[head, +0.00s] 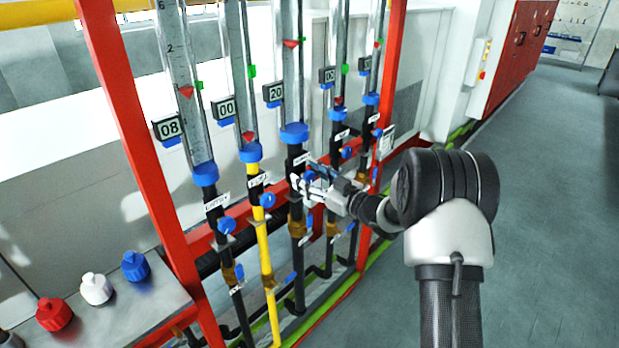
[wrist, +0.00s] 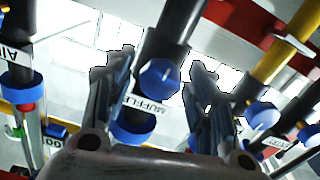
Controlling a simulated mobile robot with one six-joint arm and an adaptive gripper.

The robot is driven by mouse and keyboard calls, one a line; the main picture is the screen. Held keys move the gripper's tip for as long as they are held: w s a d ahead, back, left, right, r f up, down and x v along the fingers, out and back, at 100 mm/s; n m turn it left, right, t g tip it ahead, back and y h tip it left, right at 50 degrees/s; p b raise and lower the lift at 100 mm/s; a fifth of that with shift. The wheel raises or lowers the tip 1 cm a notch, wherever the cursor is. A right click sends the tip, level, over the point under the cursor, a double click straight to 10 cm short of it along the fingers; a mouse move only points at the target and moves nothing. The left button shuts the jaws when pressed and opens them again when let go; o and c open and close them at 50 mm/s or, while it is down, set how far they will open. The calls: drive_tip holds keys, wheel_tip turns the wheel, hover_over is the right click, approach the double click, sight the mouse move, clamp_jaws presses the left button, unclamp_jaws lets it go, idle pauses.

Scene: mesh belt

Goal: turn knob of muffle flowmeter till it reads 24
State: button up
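The muffle flowmeter is the middle glass tube (head: 293,85) in the head view, with a red float high in it. Its small display (head: 273,93) reads 20. In the wrist view, the MUFFLE label (wrist: 143,104) is on a black pipe, and the blue muffle knob (wrist: 159,77) sits between my two fingers. My gripper (wrist: 161,68) is open, one finger on each side of the knob, with visible gaps. In the head view my gripper (head: 309,182) is at the muffle pipe just below its blue collar (head: 294,133), partly hiding the knob.
Neighbouring flowmeter displays read 08 (head: 169,128) and 00 (head: 225,109) on the left. Yellow pipe (head: 264,240) and further blue knobs (head: 227,225) stand close by. A red frame post (head: 140,150) and a bench (head: 110,305) with coloured caps are at left. Floor at right is clear.

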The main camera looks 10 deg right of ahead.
drive_tip(key=c, duration=0.9)
drive_tip(key=shift+f+n+b, duration=0.1)
drive_tip(key=shift+n+b, duration=0.2)
drive_tip(key=shift+b, duration=0.2)
drive_tip(key=n+b, duration=0.2)
drive_tip(key=b, duration=0.1)
drive_tip(key=shift+f+n, duration=0.1)
drive_tip(key=shift+n, duration=0.3)
drive_tip(key=n+b, duration=0.3)
drive_tip(key=b, duration=0.1)
drive_tip(key=shift+n, duration=0.4)
drive_tip(key=o, duration=1.1)
